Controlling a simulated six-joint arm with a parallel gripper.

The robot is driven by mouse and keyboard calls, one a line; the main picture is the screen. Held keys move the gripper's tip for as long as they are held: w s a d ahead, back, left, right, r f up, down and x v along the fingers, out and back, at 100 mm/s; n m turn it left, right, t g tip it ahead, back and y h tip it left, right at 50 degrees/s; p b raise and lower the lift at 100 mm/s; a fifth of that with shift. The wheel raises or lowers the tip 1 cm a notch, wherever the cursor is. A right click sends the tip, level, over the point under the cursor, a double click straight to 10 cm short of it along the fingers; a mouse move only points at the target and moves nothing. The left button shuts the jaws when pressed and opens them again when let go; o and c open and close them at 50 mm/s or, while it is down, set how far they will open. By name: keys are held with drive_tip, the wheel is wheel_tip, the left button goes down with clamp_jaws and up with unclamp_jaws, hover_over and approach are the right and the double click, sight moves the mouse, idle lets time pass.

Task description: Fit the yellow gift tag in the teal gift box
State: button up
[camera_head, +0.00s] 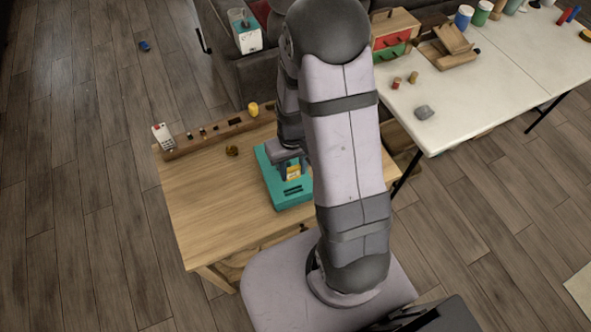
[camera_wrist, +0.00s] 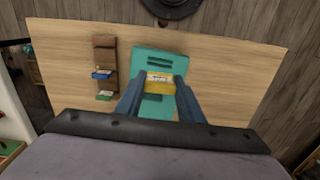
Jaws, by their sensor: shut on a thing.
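The teal gift box (camera_head: 273,185) lies on the wooden table, partly hidden behind my arm in the head view. Dark slots show in its top in both views; in the wrist view the box (camera_wrist: 142,58) is behind my fingers. My gripper (camera_head: 292,172) is over the box, shut on the yellow gift tag (camera_wrist: 161,86). The tag has a pale printed band and sits between the two blue-grey fingertips (camera_wrist: 161,82). It also shows as a small yellow patch in the head view (camera_head: 294,174). I cannot tell whether its lower edge touches the box or is in a slot.
A brown rack (camera_wrist: 104,52) with blue and green cards lies beside the box. A brown ledge (camera_head: 205,139) with small items lines the table's back edge. A small dark brown object (camera_head: 232,151) lies nearby. The table's left part is clear.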

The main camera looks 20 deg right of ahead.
sight(293, 179)
drive_tip(key=shift+m, duration=0.3)
idle(0.4)
drive_tip(key=shift+f+b, duration=2.2)
drive_tip(key=shift+f, duration=1)
drive_tip(key=shift+f+b, duration=0.55)
drive_tip(key=shift+f, duration=0.45)
drive_tip(key=o, duration=1)
drive_tip(key=shift+r+b, duration=0.5)
drive_tip(key=shift+r, duration=3.15)
